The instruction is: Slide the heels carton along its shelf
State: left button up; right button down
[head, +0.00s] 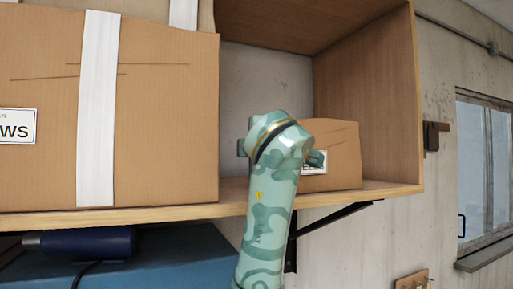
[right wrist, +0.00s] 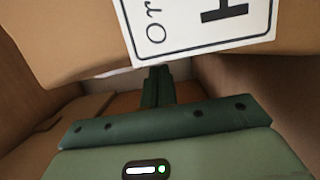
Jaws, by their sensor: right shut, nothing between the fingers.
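The heels carton (head: 345,160) is a small brown box on the wooden shelf (head: 345,194), near its right end wall. Its white label is partly hidden behind my right arm in the head view. In the right wrist view the carton (right wrist: 60,35) fills the top, with a label showing a large H. My right gripper (right wrist: 158,75) is shut and empty, its dark green fingers close to the carton below the label. I cannot tell whether they touch it. In the head view my wrist mostly hides this gripper. My left gripper is not in view.
A large brown carton (head: 150,130) with white straps stands on the left of the shelf. A gap with bare back wall (head: 265,90) separates it from the heels carton. The shelf's right end wall (head: 370,90) stands just right of the heels carton. A bracket (head: 335,215) is below.

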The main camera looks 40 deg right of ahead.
jog(key=shift+d, duration=0.15)
jog(key=s+d+b, duration=0.1)
jog(key=d, duration=0.2)
jog(key=s+d+b, duration=0.1)
jog(key=d, duration=0.2)
jog(key=s+d+b, duration=0.1)
jog(key=d, duration=0.2)
jog(key=shift+f, duration=0.1)
jog(key=shift+d, duration=0.3)
jog(key=shift+w, duration=0.1)
jog(key=shift+a, duration=0.2)
